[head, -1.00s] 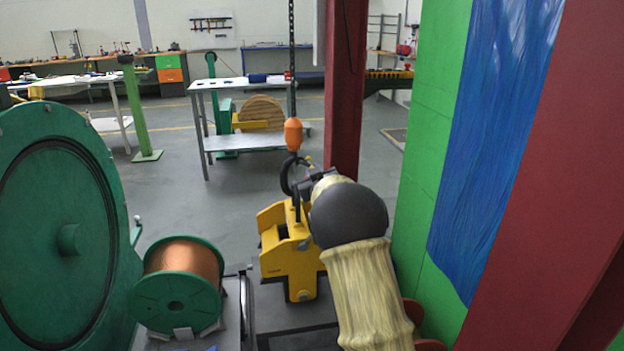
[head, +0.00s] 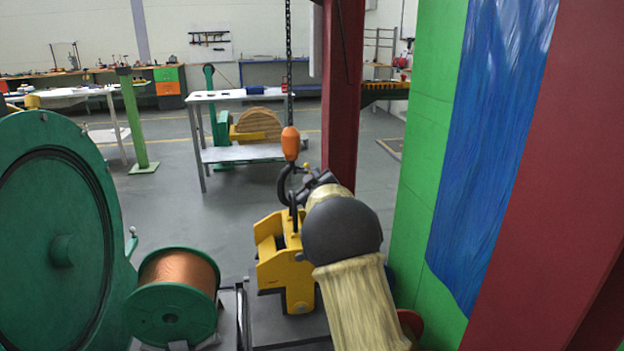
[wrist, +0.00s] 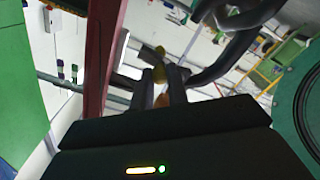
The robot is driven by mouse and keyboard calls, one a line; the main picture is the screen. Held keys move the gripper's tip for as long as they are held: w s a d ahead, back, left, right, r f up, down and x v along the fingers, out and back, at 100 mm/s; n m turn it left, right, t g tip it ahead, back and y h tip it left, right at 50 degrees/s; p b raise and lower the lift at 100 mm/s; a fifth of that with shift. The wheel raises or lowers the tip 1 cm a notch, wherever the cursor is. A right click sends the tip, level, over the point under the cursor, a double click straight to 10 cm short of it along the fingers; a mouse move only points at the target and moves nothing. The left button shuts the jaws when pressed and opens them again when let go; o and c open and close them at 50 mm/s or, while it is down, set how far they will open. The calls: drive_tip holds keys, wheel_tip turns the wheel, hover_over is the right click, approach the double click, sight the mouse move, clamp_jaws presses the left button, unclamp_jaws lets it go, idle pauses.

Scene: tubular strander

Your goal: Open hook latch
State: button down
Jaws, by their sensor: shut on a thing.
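A dark crane hook (head: 284,184) hangs below an orange block (head: 290,143) on a chain. Its thick curved bar (wrist: 240,45) also shows in the wrist view. The hook latch (wrist: 160,52) appears as a small yellow-orange piece between my fingertips, partly hidden by them. My gripper (head: 306,180) is beside the hook on its right. In the wrist view my gripper (wrist: 162,85) is shut on this piece. From the head camera my wrist hides much of the contact. I cannot tell how far the latch is swung.
A yellow lifting frame (head: 284,265) stands under the hook. A copper-wire spool (head: 178,295) and a large green disc (head: 55,240) are at left. A red column (head: 342,95) is behind my gripper, and a green wall panel (head: 425,140) is close on the right.

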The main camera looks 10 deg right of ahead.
drive_tip(key=c, duration=1.4)
unclamp_jaws()
drive_tip(key=shift+o, duration=0.2)
drive_tip(key=shift+s, duration=0.1)
drive_tip(key=s, duration=1.7)
